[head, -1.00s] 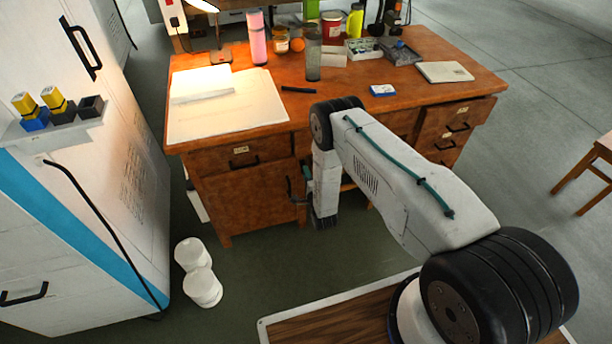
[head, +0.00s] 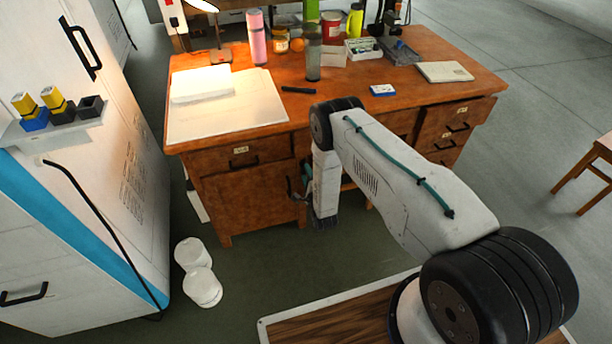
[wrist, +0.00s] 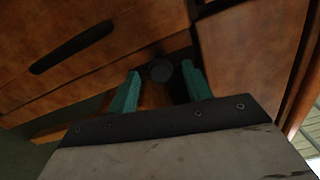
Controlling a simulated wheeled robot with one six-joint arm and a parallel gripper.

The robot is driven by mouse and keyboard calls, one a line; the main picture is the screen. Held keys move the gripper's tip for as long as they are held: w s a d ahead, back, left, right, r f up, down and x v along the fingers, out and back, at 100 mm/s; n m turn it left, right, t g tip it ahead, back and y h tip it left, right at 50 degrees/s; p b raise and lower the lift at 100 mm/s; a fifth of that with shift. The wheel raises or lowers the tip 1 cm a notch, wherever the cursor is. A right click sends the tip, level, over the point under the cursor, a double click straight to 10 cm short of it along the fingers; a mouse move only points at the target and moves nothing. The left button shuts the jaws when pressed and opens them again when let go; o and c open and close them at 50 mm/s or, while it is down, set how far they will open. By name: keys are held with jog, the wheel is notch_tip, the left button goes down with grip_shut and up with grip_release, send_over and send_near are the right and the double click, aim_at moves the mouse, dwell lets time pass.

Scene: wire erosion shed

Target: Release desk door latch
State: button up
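The desk (head: 250,215) has a lower left door (head: 250,197), which looks closed. A dark handle (head: 291,190) shows at its right edge. My gripper (head: 304,175) is mostly hidden behind my wrist, close to that edge. In the wrist view my gripper (wrist: 161,72) is open, with two green fingers apart. A dark round knob-like piece (wrist: 160,71) shows between the fingertips; I cannot tell whether it is the latch or whether anything touches it. A black bar handle (wrist: 72,47) is on the wooden panel to the left.
A tall white cabinet (head: 125,190) stands left, with two white tubs (head: 203,287) on the floor beside it. The desktop holds paper sheets (head: 225,118), a pink bottle (head: 257,38) and a notebook (head: 445,72). A stool (head: 590,180) stands right, with open floor between.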

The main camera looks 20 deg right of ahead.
jog(key=s, duration=0.7)
jog(key=shift+s, duration=0.35)
dwell(0.4)
